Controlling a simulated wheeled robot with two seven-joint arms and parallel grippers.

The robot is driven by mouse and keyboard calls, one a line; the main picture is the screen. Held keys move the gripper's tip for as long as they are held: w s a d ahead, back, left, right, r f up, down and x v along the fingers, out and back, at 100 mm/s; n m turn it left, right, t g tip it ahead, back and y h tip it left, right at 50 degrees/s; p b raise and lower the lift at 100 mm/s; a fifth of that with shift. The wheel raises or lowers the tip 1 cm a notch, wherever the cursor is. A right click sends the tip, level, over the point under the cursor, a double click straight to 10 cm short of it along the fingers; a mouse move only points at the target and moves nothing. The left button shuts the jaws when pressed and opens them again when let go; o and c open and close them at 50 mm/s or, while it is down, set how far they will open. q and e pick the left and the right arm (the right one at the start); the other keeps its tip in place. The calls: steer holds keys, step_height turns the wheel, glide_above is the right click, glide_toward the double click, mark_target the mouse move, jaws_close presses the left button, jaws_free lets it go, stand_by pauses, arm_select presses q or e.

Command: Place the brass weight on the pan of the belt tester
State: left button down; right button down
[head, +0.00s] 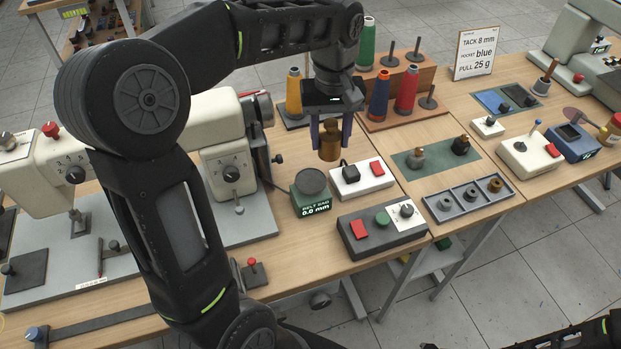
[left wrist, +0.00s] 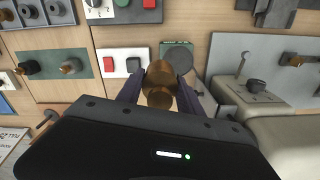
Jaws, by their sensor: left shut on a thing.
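My left gripper (head: 331,132) is shut on the brass weight (head: 329,147) and holds it upright above the table. In the left wrist view the brass weight (left wrist: 160,80) sits between the two fingers of my left gripper (left wrist: 159,92). The belt tester (head: 311,203) is a small dark green box with a round grey pan (head: 311,181) on top and a display reading 0.0 mm. The pan is bare. The weight appears above and slightly right of the pan in the head view, apart from it. In the left wrist view the pan (left wrist: 177,57) shows just beyond the weight.
A white switch box (head: 361,181) with a red button stands right of the tester. A dark control box (head: 383,230) lies in front. Sewing machines (head: 228,165) stand to the left, thread spools (head: 406,90) behind. A grey tray (head: 443,206) with round parts lies to the right.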

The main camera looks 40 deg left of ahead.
arm_select(q)
steer(key=s+a+r+n, duration=0.2)
steer(key=s+r, duration=0.1)
steer(key=shift+s+a+n, duration=0.15)
steer(key=shift+a+n, duration=0.05)
steer(key=shift+n, duration=0.2)
glide_above(311, 180)
steer(key=shift+f, duration=3.1)
steer(key=shift+f, duration=1.85)
steer(key=shift+f, duration=0.1)
